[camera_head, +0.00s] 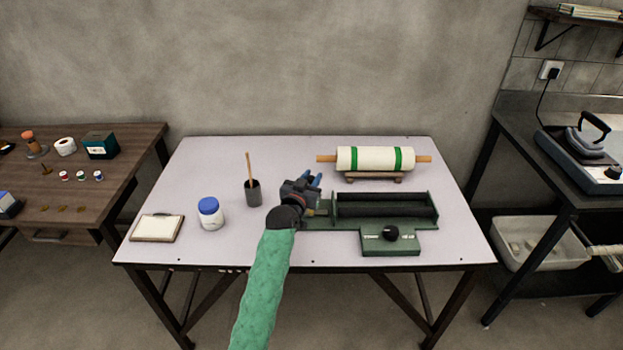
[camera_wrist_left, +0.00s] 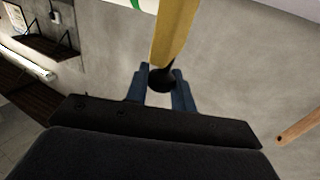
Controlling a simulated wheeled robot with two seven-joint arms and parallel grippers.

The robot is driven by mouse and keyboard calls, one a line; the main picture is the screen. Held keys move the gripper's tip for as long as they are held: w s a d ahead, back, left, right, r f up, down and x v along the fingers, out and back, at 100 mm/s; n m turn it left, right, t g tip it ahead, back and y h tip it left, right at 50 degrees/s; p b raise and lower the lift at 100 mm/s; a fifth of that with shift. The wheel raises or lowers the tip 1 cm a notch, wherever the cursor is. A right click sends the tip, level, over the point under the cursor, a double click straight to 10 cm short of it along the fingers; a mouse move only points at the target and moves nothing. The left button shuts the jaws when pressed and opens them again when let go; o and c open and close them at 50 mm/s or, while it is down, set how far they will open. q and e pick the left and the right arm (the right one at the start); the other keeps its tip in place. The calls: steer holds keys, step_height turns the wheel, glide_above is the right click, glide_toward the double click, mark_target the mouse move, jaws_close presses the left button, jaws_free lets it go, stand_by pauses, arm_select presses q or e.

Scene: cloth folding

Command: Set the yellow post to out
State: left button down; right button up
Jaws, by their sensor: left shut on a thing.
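The yellow post (camera_wrist_left: 174,35) comes down from the top of the left wrist view and ends in a round black knob (camera_wrist_left: 162,79). My left gripper (camera_wrist_left: 160,92) has its two blue fingers on either side of this knob and is shut on it. In the head view my left gripper (camera_head: 311,180) is over the left end of the green device (camera_head: 385,212); a small yellow part of the post (camera_head: 311,212) shows beside it, the rest hidden. The device has a long trough and a front box with a black dial (camera_head: 391,233). My right gripper is not in view.
A cream roll with green bands (camera_head: 375,158) lies on a wooden stand behind the device. A dark cup with a stick (camera_head: 253,193), a blue-lidded jar (camera_head: 210,213) and a framed board (camera_head: 157,228) stand to the left. The table's front right is clear.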

arm_select(q)
steer(key=shift+a, duration=2.4)
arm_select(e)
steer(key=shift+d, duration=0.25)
arm_select(q)
steer(key=c, duration=1.2)
jaws_free()
steer(key=shift+a, duration=0.2)
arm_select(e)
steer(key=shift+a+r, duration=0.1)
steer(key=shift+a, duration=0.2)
arm_select(q)
steer(key=b+v, duration=0.1)
steer(key=v, duration=0.6)
steer(key=shift+s, duration=0.35)
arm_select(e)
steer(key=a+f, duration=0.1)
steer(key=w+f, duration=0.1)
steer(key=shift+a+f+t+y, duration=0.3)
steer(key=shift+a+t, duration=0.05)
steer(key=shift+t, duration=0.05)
arm_select(q)
steer(key=shift+a, duration=0.1)
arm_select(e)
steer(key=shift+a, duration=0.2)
